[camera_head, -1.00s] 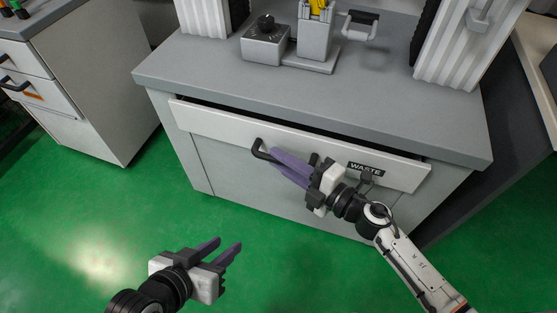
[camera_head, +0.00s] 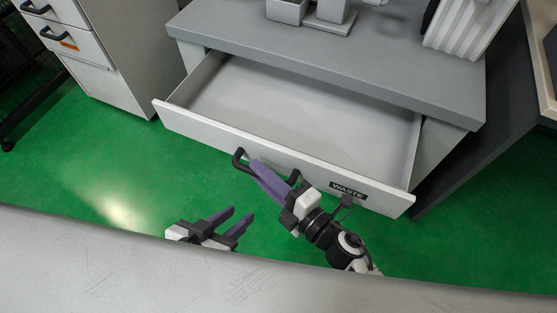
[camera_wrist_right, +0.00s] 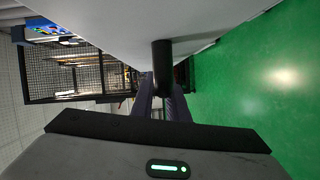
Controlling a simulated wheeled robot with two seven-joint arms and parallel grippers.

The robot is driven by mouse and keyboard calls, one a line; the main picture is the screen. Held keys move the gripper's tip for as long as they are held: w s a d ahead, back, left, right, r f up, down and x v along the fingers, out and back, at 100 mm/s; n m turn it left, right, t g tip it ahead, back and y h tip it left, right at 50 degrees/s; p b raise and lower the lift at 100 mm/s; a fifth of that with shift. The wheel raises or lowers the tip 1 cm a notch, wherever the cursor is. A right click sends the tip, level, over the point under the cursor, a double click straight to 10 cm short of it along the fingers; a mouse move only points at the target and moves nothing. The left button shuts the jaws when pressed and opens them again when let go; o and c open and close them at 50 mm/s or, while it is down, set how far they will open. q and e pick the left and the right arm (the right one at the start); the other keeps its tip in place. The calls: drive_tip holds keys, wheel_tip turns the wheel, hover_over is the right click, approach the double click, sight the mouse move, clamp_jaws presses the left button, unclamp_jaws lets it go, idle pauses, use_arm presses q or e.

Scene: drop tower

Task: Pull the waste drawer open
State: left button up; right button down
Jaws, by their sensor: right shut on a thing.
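The waste drawer (camera_head: 240,133) is wide open in the head view, and its grey inside looks empty. Its white front carries a black "WASTE" label (camera_head: 348,190) and a dark bar handle (camera_head: 238,158). My right gripper (camera_head: 258,168) is shut on the handle, with its purple fingers at the bar. In the right wrist view the handle's dark post (camera_wrist_right: 162,62) stands between the drawer front and the fingers (camera_wrist_right: 160,105). My left gripper (camera_head: 238,218) is open and empty, low over the floor, left of and apart from the drawer.
The grey worktop (camera_head: 330,62) over the drawer holds a grey device (camera_head: 325,18) and a ribbed white block (camera_head: 468,25). Another drawer cabinet (camera_head: 105,55) stands at the left. A pale grey surface (camera_head: 250,275) crosses the bottom of the head view. Green floor lies open at the left.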

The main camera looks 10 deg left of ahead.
idle(0.3)
drive_tip(key=c, duration=1.7)
unclamp_jaws()
drive_tip(key=shift+s, duration=0.1)
use_arm(q)
drive_tip(key=shift+s+a+r+p, duration=0.25)
drive_tip(key=shift+s+p, duration=0.1)
drive_tip(key=shift+p, duration=0.35)
use_arm(e)
drive_tip(key=v, duration=1)
drive_tip(key=shift+s+d+r, duration=0.1)
drive_tip(key=shift+d, duration=0.05)
use_arm(q)
drive_tip(key=shift+w+r, duration=0.2)
drive_tip(key=shift+w, duration=0.05)
